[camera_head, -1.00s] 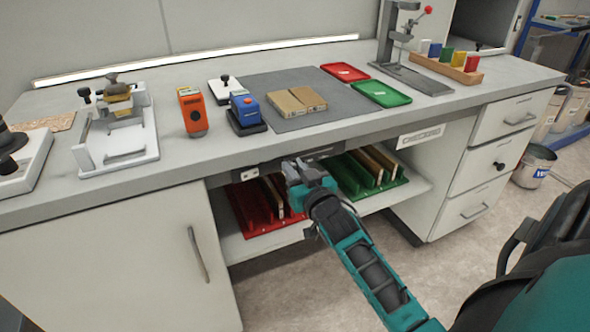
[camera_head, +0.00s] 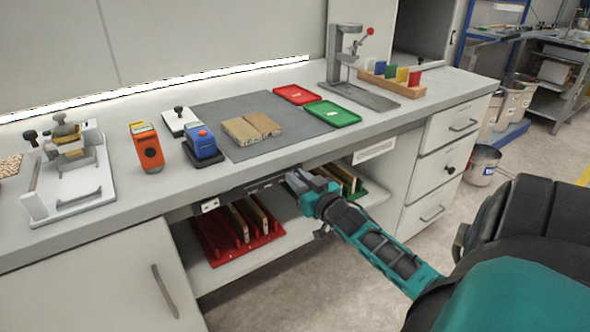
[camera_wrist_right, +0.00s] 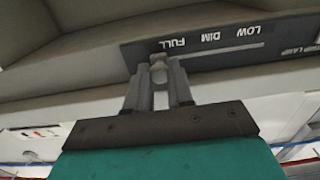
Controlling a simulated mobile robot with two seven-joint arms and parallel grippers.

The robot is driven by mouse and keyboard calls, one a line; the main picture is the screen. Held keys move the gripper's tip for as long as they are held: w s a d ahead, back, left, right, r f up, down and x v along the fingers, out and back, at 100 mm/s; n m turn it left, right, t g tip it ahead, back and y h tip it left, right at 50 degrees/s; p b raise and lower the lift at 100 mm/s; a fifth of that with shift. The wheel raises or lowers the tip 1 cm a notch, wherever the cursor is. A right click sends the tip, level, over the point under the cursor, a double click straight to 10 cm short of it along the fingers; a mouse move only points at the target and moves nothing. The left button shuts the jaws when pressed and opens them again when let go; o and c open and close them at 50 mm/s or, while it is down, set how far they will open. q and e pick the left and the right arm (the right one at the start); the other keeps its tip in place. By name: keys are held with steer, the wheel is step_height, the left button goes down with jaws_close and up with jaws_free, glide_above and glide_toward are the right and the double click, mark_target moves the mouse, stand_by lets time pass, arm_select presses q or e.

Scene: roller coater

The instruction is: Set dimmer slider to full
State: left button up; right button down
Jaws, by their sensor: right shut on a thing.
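The dimmer is a dark panel (camera_head: 246,191) under the front edge of the workbench. In the right wrist view the panel (camera_wrist_right: 215,50) shows upside down, with the words FULL, DIM and LOW beside a light slot. The slider knob (camera_wrist_right: 158,66) sits at the FULL end of the slot, between my fingertips. My right gripper (camera_wrist_right: 159,80) is shut on the knob. In the head view my right gripper (camera_head: 298,184) is at the right end of the panel and hides the knob. My left gripper is not in view.
A lit strip (camera_head: 170,87) runs along the back of the workbench (camera_head: 110,222). Below are a red rack (camera_head: 212,250), a partly hidden green rack (camera_head: 352,192) and drawers (camera_head: 437,168) to the right. The floor in front is clear.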

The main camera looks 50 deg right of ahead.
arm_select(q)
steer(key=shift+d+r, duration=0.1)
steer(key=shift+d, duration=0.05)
arm_select(e)
steer(key=c, duration=1)
jaws_free()
steer(key=shift+d, duration=0.2)
arm_select(q)
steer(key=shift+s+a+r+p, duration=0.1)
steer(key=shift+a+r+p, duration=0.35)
steer(key=shift+p, duration=0.5)
arm_select(e)
steer(key=v, duration=1.3)
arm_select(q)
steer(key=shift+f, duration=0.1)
arm_select(e)
steer(key=shift+a, duration=0.1)
